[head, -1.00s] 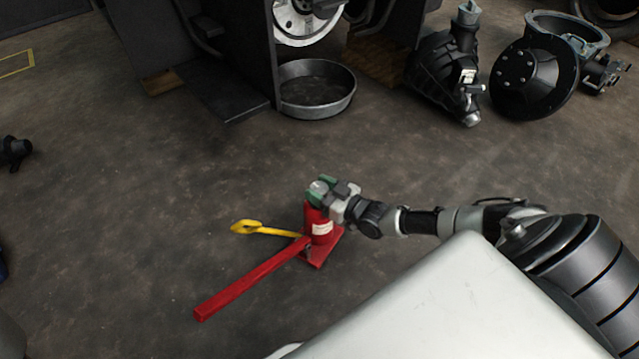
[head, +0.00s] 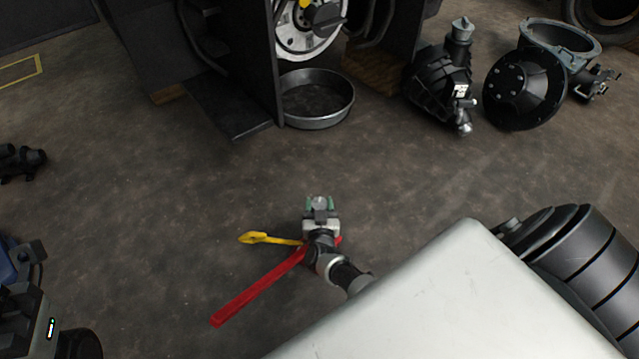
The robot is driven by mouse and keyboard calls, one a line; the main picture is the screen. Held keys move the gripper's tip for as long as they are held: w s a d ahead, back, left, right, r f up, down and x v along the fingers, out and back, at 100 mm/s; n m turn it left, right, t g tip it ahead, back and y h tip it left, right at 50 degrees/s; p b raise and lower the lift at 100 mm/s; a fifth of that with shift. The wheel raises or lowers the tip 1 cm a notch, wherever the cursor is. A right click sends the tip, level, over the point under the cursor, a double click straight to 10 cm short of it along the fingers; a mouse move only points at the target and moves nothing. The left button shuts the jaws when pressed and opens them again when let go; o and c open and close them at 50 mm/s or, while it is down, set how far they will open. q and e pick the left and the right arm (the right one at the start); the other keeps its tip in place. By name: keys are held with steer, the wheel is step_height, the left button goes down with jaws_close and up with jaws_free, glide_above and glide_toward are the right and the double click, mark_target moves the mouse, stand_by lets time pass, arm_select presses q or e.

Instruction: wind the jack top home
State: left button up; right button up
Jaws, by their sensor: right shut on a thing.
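The jack stands upright on the floor, with its red handle (head: 260,287) reaching toward the lower left. A yellow hooked bar (head: 268,239) lies beside it on the left. My right gripper (head: 320,204) is over the jack from the near side, its green-tipped fingers shut around the grey jack top (head: 320,201). My wrist and forearm hide most of the red jack body; only a bit of red shows at the right of the wrist. I cannot tell how far the top is screwed out. My left gripper is not in view.
A round metal pan (head: 318,99) lies by the dark forklift frame (head: 225,60). A black axle housing (head: 445,80) and a black round cover (head: 523,88) lie at the back right. Dark parts (head: 20,162) lie at the far left.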

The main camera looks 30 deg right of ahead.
steer(key=m+g+h+b, duration=0.1)
steer(key=m+g+h, duration=0.2)
steer(key=h, duration=0.1)
steer(key=shift+w+r, duration=0.15)
steer(key=shift+r+m+g+h, duration=0.1)
steer(key=shift+m+g+h, duration=0.4)
steer(key=shift+m+g, duration=0.15)
steer(key=shift+d+r, duration=0.1)
steer(key=o, duration=0.9)
steer(key=shift+o, duration=0.2)
